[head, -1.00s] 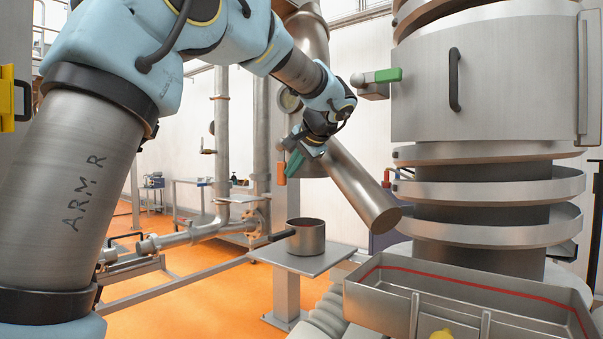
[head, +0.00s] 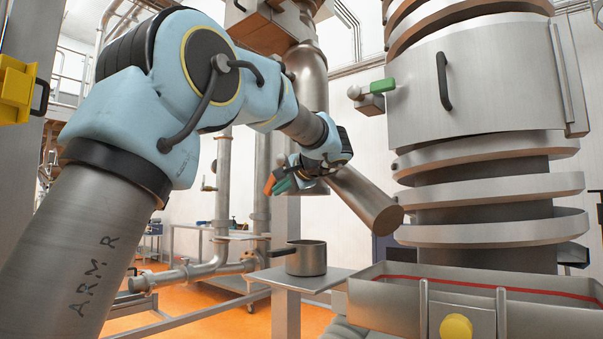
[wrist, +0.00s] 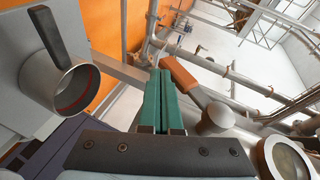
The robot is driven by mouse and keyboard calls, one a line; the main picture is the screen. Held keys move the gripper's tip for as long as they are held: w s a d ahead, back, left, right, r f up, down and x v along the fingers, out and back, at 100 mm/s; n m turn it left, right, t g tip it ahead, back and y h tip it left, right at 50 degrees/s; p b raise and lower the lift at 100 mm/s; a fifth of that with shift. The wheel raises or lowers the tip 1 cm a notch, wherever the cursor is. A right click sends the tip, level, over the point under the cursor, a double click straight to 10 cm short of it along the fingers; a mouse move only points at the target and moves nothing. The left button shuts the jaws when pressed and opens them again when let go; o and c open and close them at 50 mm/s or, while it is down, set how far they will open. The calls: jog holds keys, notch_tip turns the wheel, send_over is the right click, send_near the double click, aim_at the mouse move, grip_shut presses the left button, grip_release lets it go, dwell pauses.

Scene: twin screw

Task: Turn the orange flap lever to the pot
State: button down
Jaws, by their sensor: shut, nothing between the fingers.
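The orange flap lever (head: 269,184) shows at the left of the steel pipe junction in the head view. In the wrist view the lever (wrist: 180,73) lies just right of the fingertips, slanting. My gripper (head: 281,185) has green fingers, shut with nothing between them, beside the lever. In the wrist view the shut fingers (wrist: 160,82) point up the picture; whether they touch the lever I cannot tell. The steel pot (head: 308,261) stands upright on a small stand below the gripper. The pot (wrist: 58,88) is at the left in the wrist view.
A slanting steel pipe (head: 366,200) ends above and right of the pot. A large ringed column (head: 480,190) stands at the right. Piping lies behind the pot.

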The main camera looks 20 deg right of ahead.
dwell(0.5)
jog(key=v, duration=1)
jog(key=shift+s+r+b, duration=0.15)
jog(key=shift+s+b, duration=0.2)
jog(key=shift+b, duration=0.05)
jog(key=w+a+f+n+g, duration=0.1)
jog(key=a+f+g, duration=0.1)
jog(key=a+f, duration=0.5)
jog(key=w+a+f+g, duration=0.2)
jog(key=a+f+g, duration=0.15)
jog(key=f, duration=0.65)
jog(key=w+a+f+n+g, duration=0.1)
jog(key=a+f+g, duration=0.1)
jog(key=a+f, duration=0.5)
jog(key=s+a+f+n+g+h, duration=0.1)
jog(key=s+a+f+n+g, duration=0.3)
jog(key=s+a+f, duration=0.6)
jog(key=s+a+f+n+g+h, duration=0.1)
jog(key=s+a+f+n+h, duration=0.1)
jog(key=s+a+f+n, duration=0.75)
jog(key=w+r+m+p, duration=0.1)
jog(key=w+r+p, duration=0.1)
jog(key=r+p, duration=0.5)
jog(key=w+d+r+m+p, duration=0.1)
jog(key=r+m+p, duration=0.1)
jog(key=r+p, duration=0.6)
jog(key=p, duration=0.2)
jog(key=shift+w+d+r+p, duration=0.15)
jog(key=shift+w+d+p, duration=0.15)
jog(key=shift+w+p, duration=0.1)
